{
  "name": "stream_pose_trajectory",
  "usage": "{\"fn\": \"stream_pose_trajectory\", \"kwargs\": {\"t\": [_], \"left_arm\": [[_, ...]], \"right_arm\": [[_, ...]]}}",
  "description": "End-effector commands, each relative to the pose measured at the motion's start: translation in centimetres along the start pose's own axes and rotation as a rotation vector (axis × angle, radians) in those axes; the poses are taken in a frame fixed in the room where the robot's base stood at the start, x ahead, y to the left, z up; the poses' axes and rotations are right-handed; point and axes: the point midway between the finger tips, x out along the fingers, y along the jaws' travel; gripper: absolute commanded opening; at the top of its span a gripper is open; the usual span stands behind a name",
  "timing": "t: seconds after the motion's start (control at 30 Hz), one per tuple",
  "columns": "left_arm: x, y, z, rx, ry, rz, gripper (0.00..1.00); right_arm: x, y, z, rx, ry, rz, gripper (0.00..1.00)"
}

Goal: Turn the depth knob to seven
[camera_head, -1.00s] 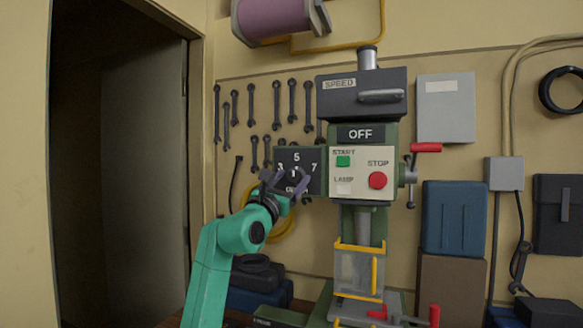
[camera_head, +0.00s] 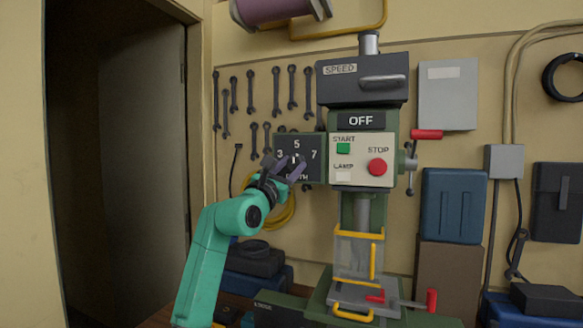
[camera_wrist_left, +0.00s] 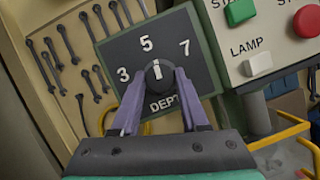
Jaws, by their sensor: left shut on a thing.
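The black depth dial plate (camera_head: 312,145) with white 3, 5 and 7 is on the left side of the green drill press. My left gripper (camera_wrist_left: 160,78) is shut on the knob, one purple finger on each side. In the head view my left gripper (camera_head: 287,164) comes up from below left and partly covers the knob and the DEPTH label. My right gripper is not in view.
The panel right of the dial holds a green START button (camera_head: 343,148), a red STOP button (camera_head: 377,167) and a white LAMP switch (camera_wrist_left: 258,64). Several wrenches (camera_head: 253,92) hang on the wall behind. A red-handled lever (camera_head: 426,134) is at the press's right side.

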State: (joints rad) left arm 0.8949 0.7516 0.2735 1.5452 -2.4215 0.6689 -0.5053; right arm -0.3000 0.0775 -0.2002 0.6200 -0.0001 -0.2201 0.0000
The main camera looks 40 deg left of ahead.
Motion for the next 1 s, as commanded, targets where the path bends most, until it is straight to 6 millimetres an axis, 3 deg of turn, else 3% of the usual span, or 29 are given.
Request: {"fn": "stream_pose_trajectory", "kwargs": {"t": [1.0], "left_arm": [[0.1,0.5,0.3,0.769,0.001,-0.319,0.0]], "right_arm": [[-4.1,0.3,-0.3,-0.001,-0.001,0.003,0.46]]}}
